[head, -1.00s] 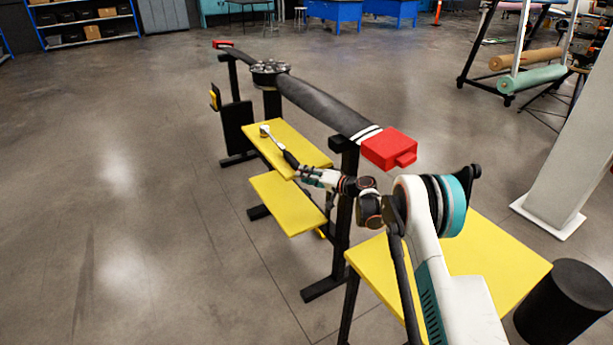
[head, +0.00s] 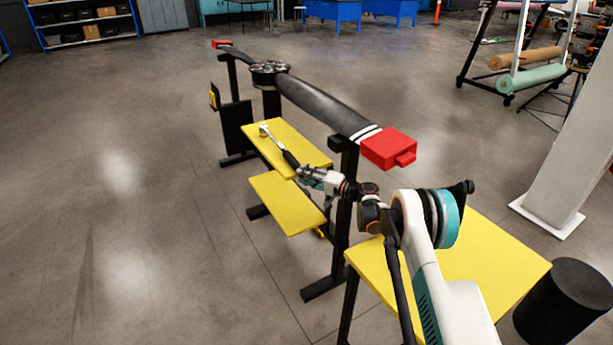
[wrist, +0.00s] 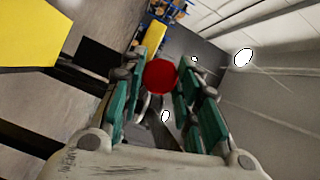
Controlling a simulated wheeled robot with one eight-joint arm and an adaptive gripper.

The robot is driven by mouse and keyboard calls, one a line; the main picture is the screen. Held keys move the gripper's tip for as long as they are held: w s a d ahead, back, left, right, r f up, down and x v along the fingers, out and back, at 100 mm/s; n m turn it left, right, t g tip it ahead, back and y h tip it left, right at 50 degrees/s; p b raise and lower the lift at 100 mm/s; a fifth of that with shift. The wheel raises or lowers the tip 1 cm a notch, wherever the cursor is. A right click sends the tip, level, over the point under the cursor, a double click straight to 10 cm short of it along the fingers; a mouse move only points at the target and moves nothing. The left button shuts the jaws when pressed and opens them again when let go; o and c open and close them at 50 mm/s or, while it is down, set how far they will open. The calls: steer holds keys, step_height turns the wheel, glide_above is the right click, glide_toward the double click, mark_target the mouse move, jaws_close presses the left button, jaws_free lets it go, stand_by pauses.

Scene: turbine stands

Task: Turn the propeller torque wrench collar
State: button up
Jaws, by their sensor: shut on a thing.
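The torque wrench (head: 277,143) has a silver head and shaft and a black grip. It shows over the upper yellow shelf, head toward the far left. My gripper (head: 303,172) is shut on its near, handle end, where the collar would be; the fingers hide that part. In the wrist view, a round red end (wrist: 161,77) shows between the green fingers of my gripper (wrist: 165,88). I cannot tell whether the wrench touches the shelf. The dark propeller (head: 322,106) lies across its stand above, with a red cover (head: 389,149) on its near tip.
The upper yellow shelf (head: 310,152) and lower yellow shelf (head: 285,205) sit beside the black stand post (head: 342,210). A yellow table (head: 490,262) is under my arm. A black cylinder (head: 562,305) stands at the right. The floor at left is clear.

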steer(key=o, duration=1.1)
steer(key=shift+d, duration=0.1)
steer(key=v, duration=1.1)
steer(key=shift+s+d, duration=0.25)
steer(key=shift+d, duration=0.05)
